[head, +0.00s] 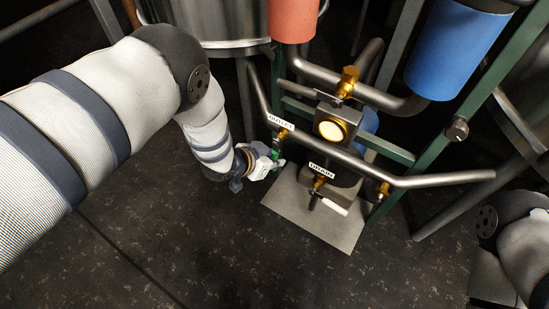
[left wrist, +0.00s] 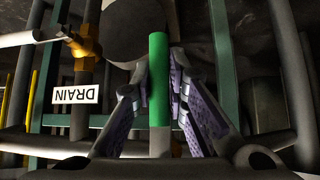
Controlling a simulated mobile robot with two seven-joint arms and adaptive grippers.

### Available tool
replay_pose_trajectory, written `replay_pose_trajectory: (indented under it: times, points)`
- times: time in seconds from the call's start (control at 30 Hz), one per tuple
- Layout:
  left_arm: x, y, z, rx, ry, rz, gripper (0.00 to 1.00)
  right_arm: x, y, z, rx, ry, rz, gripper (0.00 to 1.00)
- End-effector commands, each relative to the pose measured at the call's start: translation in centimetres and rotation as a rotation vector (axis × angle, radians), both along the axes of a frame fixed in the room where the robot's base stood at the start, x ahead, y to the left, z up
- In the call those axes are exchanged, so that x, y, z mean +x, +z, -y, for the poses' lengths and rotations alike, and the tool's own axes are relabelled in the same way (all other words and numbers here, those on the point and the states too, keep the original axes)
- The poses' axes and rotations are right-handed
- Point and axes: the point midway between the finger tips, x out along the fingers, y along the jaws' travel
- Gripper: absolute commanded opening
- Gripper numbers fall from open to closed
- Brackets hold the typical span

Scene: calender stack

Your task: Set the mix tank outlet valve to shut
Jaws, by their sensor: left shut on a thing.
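The outlet valve shows in the head view as a small brass body (head: 282,133) on a grey pipe, beside a white label whose blurred word looks like OUTLET (head: 281,122). Its green handle (head: 276,148) hangs down from the brass, across the pipe's run. My left gripper (head: 270,162) is at this handle. In the left wrist view, the green handle (left wrist: 158,70) stands upright between the fingers of my left gripper (left wrist: 158,90), which are shut on it. The fingers hide part of the handle in the head view. My right gripper is out of view.
A drain valve with a white handle (head: 333,207) and a DRAIN label (head: 322,172) sits just right. A pump with a round yellow face (head: 332,130), green frame posts (head: 440,115) and red (head: 292,20) and blue (head: 452,50) cylinders crowd the area. Floor at left is clear.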

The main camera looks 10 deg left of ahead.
Motion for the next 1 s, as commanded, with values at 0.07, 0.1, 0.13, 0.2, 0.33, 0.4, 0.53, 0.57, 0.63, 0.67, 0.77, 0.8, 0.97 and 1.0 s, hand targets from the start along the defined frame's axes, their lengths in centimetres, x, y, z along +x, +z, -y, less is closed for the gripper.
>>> replay_pose_trajectory:
  times: [0.07,0.1,0.13,0.2,0.33,0.4,0.53,0.57,0.63,0.67,0.77,0.8,0.97,1.0]
  points:
    - [0.0,0.0,0.1,0.002,-0.007,0.001,0.0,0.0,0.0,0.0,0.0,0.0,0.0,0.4]
    - [0.0,0.0,0.1,0.002,-0.007,0.001,0.16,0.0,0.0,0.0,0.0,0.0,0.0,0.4]
    - [0.0,0.0,0.1,0.002,-0.007,0.001,0.23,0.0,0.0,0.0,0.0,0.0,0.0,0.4]
    - [0.0,0.0,0.1,0.002,-0.006,0.001,0.34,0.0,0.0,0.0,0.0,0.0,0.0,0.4]
    - [0.0,0.0,0.0,0.002,-0.004,0.001,0.34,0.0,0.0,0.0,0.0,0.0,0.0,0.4]
    - [0.0,0.0,0.0,0.001,-0.003,0.001,0.34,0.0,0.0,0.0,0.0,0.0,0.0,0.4]
    - [-0.2,0.3,-0.2,0.001,-0.001,0.001,0.34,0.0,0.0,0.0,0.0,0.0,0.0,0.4]
    - [-0.5,0.6,-0.3,0.002,-0.001,-0.001,0.34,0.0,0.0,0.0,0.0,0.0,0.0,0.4]
    - [-1.3,1.5,-0.8,0.002,-0.001,-0.001,0.34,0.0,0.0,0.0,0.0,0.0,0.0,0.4]
    - [-1.7,2.1,-1.0,0.002,0.001,-0.001,0.34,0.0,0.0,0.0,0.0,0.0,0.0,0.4]
    - [-3.5,4.1,-2.0,0.002,0.0,-0.001,0.34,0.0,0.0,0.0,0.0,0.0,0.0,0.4]
    - [-4.1,4.9,-2.4,0.002,0.0,0.0,0.34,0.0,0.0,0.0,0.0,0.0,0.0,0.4]
    - [-6.3,7.4,-3.6,0.003,-0.003,0.001,0.34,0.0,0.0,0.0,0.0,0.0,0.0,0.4]
    - [-6.7,7.8,-3.8,0.002,-0.004,0.0,0.34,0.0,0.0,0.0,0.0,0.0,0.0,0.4]
